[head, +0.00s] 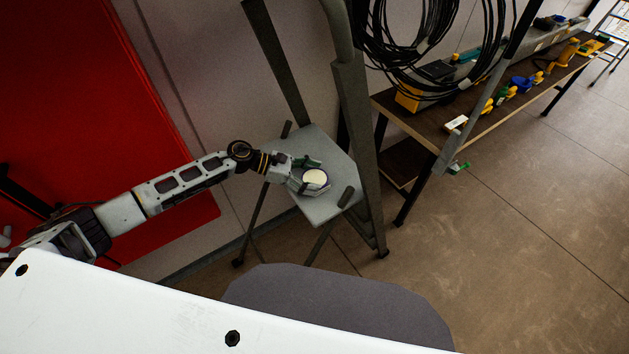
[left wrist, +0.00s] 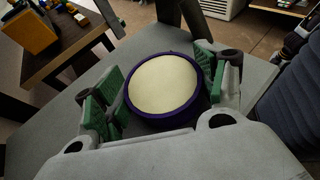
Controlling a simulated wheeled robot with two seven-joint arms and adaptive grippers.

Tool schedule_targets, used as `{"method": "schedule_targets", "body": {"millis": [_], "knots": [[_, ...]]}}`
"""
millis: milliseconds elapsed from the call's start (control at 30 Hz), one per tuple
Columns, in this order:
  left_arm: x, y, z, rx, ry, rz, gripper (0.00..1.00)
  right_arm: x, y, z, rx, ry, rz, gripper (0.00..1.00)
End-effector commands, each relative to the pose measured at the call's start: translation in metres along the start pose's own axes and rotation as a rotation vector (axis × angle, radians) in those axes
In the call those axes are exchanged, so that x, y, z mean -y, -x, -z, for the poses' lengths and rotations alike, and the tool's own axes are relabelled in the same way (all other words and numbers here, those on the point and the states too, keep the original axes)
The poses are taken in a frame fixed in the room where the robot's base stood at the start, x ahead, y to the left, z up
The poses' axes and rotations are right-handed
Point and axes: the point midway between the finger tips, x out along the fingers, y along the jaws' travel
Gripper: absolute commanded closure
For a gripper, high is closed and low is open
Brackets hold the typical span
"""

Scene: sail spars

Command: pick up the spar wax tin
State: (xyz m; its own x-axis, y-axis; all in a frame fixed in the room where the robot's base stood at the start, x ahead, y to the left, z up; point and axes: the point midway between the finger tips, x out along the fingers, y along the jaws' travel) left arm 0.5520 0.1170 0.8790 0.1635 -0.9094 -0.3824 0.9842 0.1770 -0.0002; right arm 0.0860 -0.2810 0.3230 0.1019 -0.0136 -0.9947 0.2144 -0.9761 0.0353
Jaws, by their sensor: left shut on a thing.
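The spar wax tin (head: 315,177) is round, with a cream top; in the left wrist view the tin (left wrist: 164,85) shows a purple rim. It is at the grey platform (head: 322,211) of a stand, and I cannot tell whether it touches the surface. My left gripper (head: 309,176) reaches in from the left and is shut on the tin. In the left wrist view its green-padded fingers (left wrist: 160,90) stand on either side of the tin. My right gripper is not in view.
Grey uprights (head: 357,130) rise beside the platform. A red panel (head: 80,110) stands at the left. A wooden bench (head: 440,122) with tools and hanging black cable (head: 405,45) is at the right. The brown floor (head: 500,240) there is open.

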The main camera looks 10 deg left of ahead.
Motion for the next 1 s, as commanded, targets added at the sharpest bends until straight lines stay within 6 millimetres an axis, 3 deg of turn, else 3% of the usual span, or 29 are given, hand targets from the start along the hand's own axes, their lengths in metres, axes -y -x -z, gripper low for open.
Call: {"method": "schedule_targets", "body": {"millis": [367, 733, 1000], "knots": [[-0.001, 0.003, -0.007, 0.001, -0.002, -0.001, 0.68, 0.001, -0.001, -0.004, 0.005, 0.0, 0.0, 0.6], [-0.001, 0.015, -0.035, 0.001, -0.004, -0.002, 0.68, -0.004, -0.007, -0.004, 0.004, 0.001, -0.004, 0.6], [0.015, 0.034, -0.023, -0.001, 0.0, -0.001, 0.68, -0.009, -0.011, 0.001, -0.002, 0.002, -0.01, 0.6]]}}
